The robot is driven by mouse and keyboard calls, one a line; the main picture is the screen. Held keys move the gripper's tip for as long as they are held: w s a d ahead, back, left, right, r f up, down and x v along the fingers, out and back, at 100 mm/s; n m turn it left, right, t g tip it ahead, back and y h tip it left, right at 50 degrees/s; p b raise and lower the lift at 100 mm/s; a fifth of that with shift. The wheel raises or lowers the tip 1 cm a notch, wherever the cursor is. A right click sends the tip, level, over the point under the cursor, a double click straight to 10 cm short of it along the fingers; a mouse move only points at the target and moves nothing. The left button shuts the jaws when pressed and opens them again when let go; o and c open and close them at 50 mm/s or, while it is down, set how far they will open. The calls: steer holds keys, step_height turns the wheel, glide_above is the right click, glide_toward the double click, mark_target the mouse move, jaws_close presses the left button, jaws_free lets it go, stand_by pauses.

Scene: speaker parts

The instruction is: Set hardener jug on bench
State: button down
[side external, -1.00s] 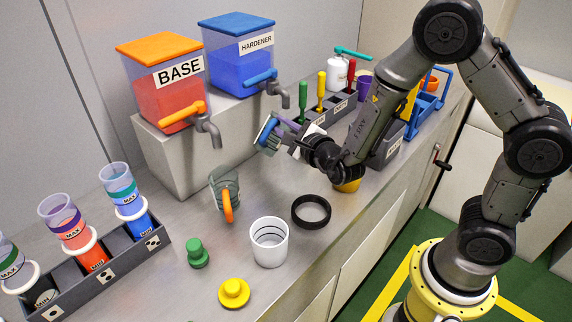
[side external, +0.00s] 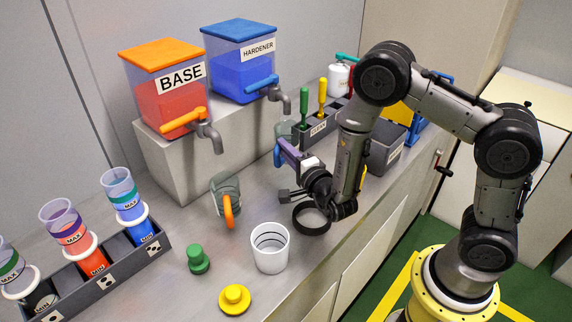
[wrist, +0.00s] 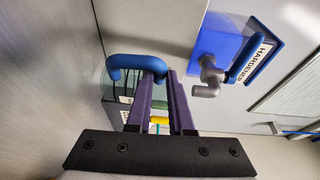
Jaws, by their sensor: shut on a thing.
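The hardener jug (side external: 285,129) is clear with a blue handle (side external: 277,155). My gripper (side external: 283,147) is shut on the handle. In the side view the jug is in front of the grey block, just below the hardener tap (side external: 286,104); I cannot tell whether its base touches the bench (side external: 190,222). In the wrist view my gripper's purple fingers (wrist: 160,75) meet the blue handle (wrist: 135,62). The jug's clear wall (wrist: 116,105) shows behind it, partly hidden by the fingers. I cannot see what it holds.
The blue hardener tank (side external: 240,70) and orange base tank (side external: 165,95) stand on the block. A clear jug with an orange handle (side external: 229,212), white cup (side external: 270,250), black ring (side external: 311,220) and tool rack (side external: 318,128) are nearby. Bare bench lies between the orange-handled jug and the block.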

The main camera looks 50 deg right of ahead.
mark_target(285, 163)
steer(key=shift+f, duration=2.05)
steer(key=shift+f, duration=0.15)
steer(key=c, duration=0.8)
jaws_free()
